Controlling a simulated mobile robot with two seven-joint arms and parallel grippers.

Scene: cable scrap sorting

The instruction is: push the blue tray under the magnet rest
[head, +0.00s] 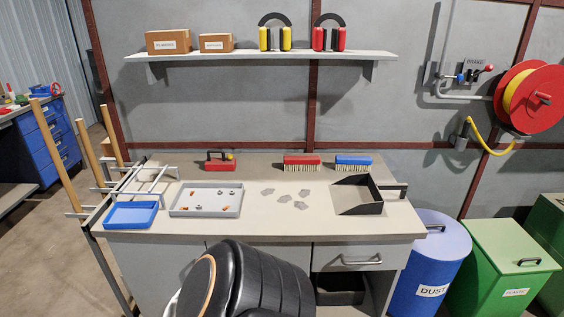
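The blue tray (131,224) is shallow and looks empty. It sits at the front left corner of the workbench. A pale metal rod frame (150,168), which looks like the magnet rest, stands just behind the tray at the bench's left end. The tray's back edge is close to the frame's front; I cannot tell whether they touch. A red and black block with a handle (220,162), likely the magnet, stands at the back of the bench, right of the frame. Neither of my grippers is in view.
A grey tray (206,211) with small scraps lies right of the blue tray. Grey flakes (286,198), two brushes (302,162) (353,163) and a black dustpan (358,207) lie further right. A black padded seat (250,282) stands before the bench.

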